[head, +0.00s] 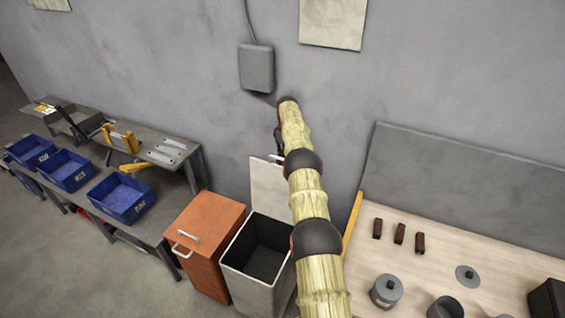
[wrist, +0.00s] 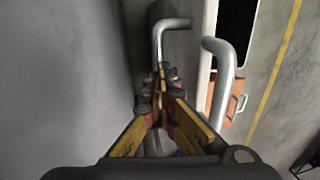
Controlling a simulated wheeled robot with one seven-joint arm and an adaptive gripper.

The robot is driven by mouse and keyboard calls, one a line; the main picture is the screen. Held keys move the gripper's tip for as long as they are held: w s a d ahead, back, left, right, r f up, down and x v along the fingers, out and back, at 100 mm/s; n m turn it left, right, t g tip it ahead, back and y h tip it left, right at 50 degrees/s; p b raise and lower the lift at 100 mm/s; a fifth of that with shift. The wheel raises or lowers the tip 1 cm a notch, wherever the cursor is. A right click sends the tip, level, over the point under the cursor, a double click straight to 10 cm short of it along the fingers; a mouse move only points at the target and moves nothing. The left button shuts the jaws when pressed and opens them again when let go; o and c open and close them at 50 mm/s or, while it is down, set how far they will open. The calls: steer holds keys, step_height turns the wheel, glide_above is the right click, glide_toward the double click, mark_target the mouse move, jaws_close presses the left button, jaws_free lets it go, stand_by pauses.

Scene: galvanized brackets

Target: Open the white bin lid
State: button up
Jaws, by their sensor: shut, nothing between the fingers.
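The white bin (head: 246,287) stands between the orange cabinet and the workbench, with its dark inside showing. Its white lid (head: 268,188) stands up at the back of the opening, close to upright near the wall. My gripper (head: 279,146) is at the lid's upper right corner, partly hidden by my arm. In the wrist view my gripper (wrist: 161,88) is shut and empty.
The orange cabinet (head: 209,225) stands left of the bin. A grey table with blue crates (head: 122,198) is further left. A wooden workbench (head: 400,265) with pots is on the right. A grey wall box (head: 257,68) hangs above my gripper. The wall is close behind.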

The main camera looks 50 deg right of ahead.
steer(key=shift+o, duration=1.1)
steer(key=f, duration=0.1)
steer(key=a+f, duration=0.1)
steer(key=f, duration=0.1)
steer(key=shift+s+a, duration=0.15)
steer(key=shift+s, duration=0.2)
steer(key=o, duration=0.4)
steer(key=shift+w, duration=0.1)
steer(key=r, duration=1.1)
steer(key=shift+w+d, duration=0.15)
steer(key=shift+d, duration=0.15)
steer(key=shift+w, duration=0.1)
